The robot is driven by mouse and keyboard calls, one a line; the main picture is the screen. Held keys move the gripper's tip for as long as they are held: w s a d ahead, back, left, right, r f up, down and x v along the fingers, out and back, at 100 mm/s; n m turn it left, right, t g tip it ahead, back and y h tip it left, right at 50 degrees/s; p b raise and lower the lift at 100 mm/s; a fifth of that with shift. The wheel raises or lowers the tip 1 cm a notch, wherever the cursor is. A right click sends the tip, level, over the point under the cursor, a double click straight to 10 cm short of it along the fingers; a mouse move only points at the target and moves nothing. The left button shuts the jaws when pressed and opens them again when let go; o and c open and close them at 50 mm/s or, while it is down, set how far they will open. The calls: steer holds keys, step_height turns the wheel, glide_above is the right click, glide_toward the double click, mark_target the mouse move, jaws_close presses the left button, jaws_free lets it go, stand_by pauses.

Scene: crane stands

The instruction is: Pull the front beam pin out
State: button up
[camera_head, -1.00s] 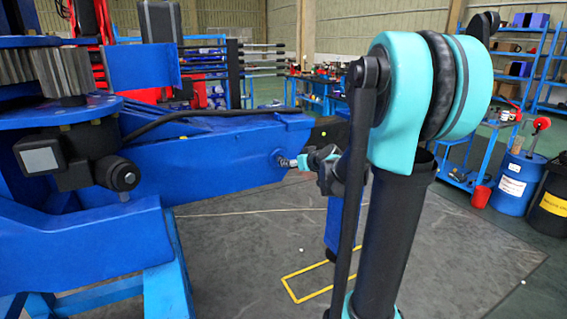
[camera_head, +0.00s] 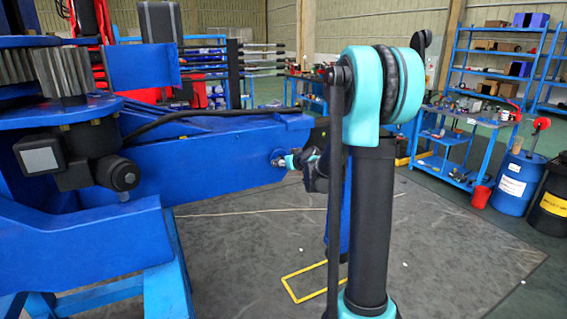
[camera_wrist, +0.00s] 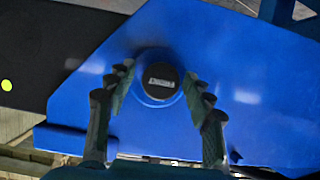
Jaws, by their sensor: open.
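The front beam pin shows in the wrist view as a round dark head (camera_wrist: 160,84) with a pale mark, set in a blue collar on the blue beam (camera_wrist: 245,60). My gripper (camera_wrist: 158,76) is open, with one finger on each side of the pin head; gaps show between fingers and head. In the head view my gripper (camera_head: 288,161) is close against the end part of the blue beam (camera_head: 215,160), at the pin (camera_head: 278,157). The pin is small there and partly covered by my fingers.
My own arm stands in front of the beam's end and hides part of it. A black hose (camera_head: 160,120) runs along the beam's top. A blue shelf cart (camera_head: 455,150) and drums (camera_head: 518,183) stand to the right. The floor around the yellow outline (camera_head: 305,281) is clear.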

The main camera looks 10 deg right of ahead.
jaws_close()
stand_by(0.3)
steer(key=shift+s+d+f, duration=0.1)
steer(key=shift+s+d, duration=0.15)
steer(key=shift+s, duration=0.55)
steer(key=shift+s+d+r, duration=0.1)
steer(key=shift+s+d, duration=0.15)
steer(key=shift+s, duration=0.5)
steer(key=shift+s+d+f, duration=0.1)
steer(key=shift+s+d, duration=0.15)
steer(key=shift+s, duration=0.55)
jaws_free()
steer(key=shift+s, duration=0.1)
steer(key=v, duration=1.2)
